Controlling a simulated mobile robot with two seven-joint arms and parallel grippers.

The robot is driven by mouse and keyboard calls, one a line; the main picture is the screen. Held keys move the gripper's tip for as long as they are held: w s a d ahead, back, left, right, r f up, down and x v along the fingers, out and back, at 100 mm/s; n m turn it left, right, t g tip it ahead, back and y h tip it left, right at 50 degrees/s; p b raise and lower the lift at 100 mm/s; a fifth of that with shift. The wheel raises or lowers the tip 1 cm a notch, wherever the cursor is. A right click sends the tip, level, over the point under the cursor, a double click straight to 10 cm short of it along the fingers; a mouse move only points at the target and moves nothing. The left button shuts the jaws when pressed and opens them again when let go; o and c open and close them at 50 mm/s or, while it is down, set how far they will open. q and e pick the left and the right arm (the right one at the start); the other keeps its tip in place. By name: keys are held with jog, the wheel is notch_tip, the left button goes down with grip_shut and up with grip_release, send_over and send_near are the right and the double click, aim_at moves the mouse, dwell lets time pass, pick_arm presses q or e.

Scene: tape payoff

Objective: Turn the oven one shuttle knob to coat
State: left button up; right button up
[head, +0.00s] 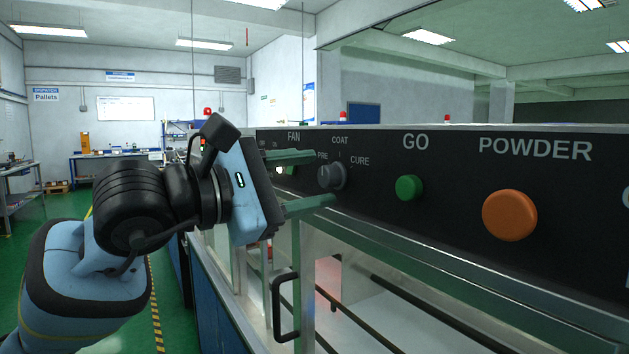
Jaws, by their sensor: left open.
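The shuttle knob (332,177) is a grey round knob on the black control panel (459,221) in the head view. The labels PRE, COAT and CURE stand around it, with COAT at the top. Its exact pointer direction is too small to tell for sure. My left gripper (324,177) comes in from the left, with one green finger above the knob and one below it. Its jaws are open, and I cannot tell whether either finger touches the knob. My right gripper is not in view.
A green GO button (409,188) and a large orange POWDER button (510,215) sit right of the knob. Below the panel are a black door handle (285,307) and a glazed opening.

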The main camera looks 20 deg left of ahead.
pick_arm(q)
jog(key=b+v, duration=0.1)
jog(key=v, duration=0.5)
jog(key=shift+s, duration=0.15)
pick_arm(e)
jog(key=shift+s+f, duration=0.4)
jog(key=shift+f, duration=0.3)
pick_arm(q)
jog(key=shift+a, duration=0.1)
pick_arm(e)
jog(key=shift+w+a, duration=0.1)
